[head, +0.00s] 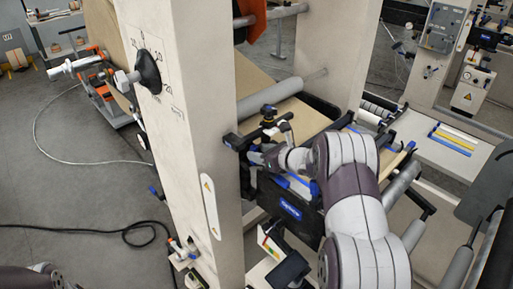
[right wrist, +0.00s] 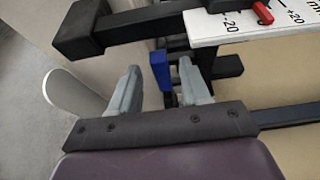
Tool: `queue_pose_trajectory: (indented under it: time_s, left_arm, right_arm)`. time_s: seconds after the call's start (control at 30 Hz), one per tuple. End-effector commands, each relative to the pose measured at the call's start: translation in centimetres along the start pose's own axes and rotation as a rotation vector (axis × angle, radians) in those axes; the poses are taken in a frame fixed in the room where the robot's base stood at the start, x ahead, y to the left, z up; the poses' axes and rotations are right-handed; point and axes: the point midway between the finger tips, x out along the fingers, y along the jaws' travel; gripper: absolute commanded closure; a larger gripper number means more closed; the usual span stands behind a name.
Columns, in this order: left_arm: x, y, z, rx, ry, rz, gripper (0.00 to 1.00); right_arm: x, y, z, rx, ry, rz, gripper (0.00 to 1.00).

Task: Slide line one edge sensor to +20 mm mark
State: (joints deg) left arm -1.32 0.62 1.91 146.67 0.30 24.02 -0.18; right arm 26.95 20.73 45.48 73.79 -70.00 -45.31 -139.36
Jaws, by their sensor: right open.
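A white scale plate (right wrist: 260,20) with -20 and +20 mm marks shows at the top right of the right wrist view. A red pointer (right wrist: 262,12) stands between these two marks. My right gripper (right wrist: 160,84) is open, its fingers on either side of a small upright blue piece (right wrist: 160,70), with gaps visible. I cannot tell whether this blue piece belongs to the edge sensor. In the head view my right gripper (head: 257,157) is at the rail beside the white post. My left gripper is out of view.
The white post (head: 190,120) with a black dial knob (head: 147,70) stands left of the gripper. A dark bar (right wrist: 140,25) crosses above the fingers in the wrist view. Rollers (head: 270,100) and the brown web (head: 300,122) lie behind. A cable (head: 110,230) lies on the floor.

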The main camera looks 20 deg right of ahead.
Motion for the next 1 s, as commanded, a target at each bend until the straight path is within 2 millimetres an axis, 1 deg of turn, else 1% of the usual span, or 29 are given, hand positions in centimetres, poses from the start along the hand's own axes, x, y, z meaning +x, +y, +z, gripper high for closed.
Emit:
queue_pose_trajectory:
  time_s: [0.03,0.17,0.4,0.43,0.47,0.5,0.53,0.57,0.7,0.8,0.87,1.0]
  left_arm:
    - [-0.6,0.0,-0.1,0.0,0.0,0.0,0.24]
    - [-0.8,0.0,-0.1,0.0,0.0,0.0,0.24]
    - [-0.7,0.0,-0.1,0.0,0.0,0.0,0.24]
    - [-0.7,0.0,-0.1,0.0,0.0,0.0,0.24]
    - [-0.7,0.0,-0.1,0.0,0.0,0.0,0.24]
    - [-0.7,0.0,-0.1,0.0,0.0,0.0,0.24]
    - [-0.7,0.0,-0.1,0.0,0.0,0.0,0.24]
    - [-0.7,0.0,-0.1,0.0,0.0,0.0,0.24]
    - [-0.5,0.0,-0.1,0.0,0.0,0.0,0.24]
    - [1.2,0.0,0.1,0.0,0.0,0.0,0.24]
    - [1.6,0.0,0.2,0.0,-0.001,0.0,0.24]
    - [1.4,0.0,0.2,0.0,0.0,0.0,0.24]
  right_arm:
    - [0.7,0.0,0.2,0.002,0.001,0.002,0.53]
    - [1.9,0.0,0.1,0.003,0.001,-0.001,0.53]
    - [2.1,0.0,0.0,0.004,0.0,-0.002,0.53]
    - [2.1,0.0,0.0,0.004,0.0,-0.002,0.6]
    - [2.1,0.0,0.0,0.004,0.0,-0.002,0.69]
    - [2.1,0.0,0.0,0.004,0.0,-0.002,0.82]
    - [2.1,0.0,0.0,0.004,0.0,-0.002,0.92]
    - [2.1,0.0,0.0,0.004,0.0,-0.002,1.0]
    - [2.1,-0.1,-0.1,0.004,0.0,-0.002,1.0]
    - [2.3,-1.2,-0.6,0.002,-0.002,-0.005,1.0]
    - [2.3,-1.8,-0.4,0.001,-0.003,-0.005,1.0]
    - [2.0,-2.1,0.1,0.003,-0.001,-0.004,1.0]
